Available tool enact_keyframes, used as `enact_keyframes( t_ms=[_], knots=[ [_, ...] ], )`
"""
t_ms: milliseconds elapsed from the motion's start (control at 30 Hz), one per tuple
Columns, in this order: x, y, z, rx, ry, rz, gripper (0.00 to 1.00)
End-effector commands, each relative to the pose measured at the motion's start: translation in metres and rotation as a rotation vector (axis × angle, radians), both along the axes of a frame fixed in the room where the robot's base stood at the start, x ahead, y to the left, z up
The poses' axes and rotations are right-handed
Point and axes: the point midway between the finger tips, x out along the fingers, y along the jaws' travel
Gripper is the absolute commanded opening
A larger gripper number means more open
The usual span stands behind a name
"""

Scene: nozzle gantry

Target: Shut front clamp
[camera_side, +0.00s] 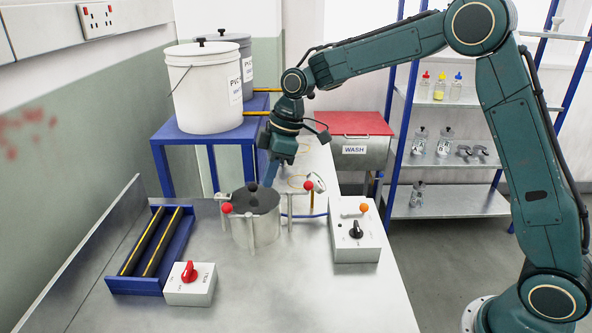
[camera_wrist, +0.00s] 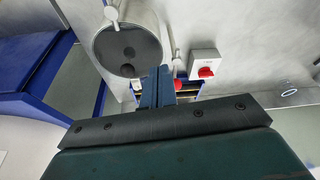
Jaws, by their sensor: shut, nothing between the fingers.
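A round metal vessel (camera_side: 265,234) with a dark grey lid (camera_side: 252,200) stands on the bench. One clamp with a red ball (camera_side: 227,208) is at its near left side, and another with a red ball (camera_side: 308,185) is at its right. I cannot tell which is the front clamp or whether either is shut. My gripper (camera_side: 270,181) is shut and empty, pointing down just behind the lid. In the wrist view the shut fingers (camera_wrist: 158,72) are beside the lid's edge (camera_wrist: 120,38), partly hiding the area behind them.
A blue rack (camera_side: 131,285) with dark bars and a box with a red knob (camera_side: 189,284) are at the near left. A control box with a black knob (camera_side: 355,243) is at the right. White and grey buckets stand on a blue table behind. The near bench is clear.

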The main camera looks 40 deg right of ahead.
Motion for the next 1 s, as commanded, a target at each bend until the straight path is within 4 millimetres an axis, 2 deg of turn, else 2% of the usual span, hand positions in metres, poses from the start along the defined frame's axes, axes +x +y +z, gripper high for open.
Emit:
enact_keyframes(
  t_ms=[300, 1000],
  knots=[
    [-0.008, -0.012, 0.044, 0.000, -0.003, -0.001, 0.00],
    [-0.073, -0.025, 0.090, -0.006, -0.028, -0.210, 0.00]
  ],
)
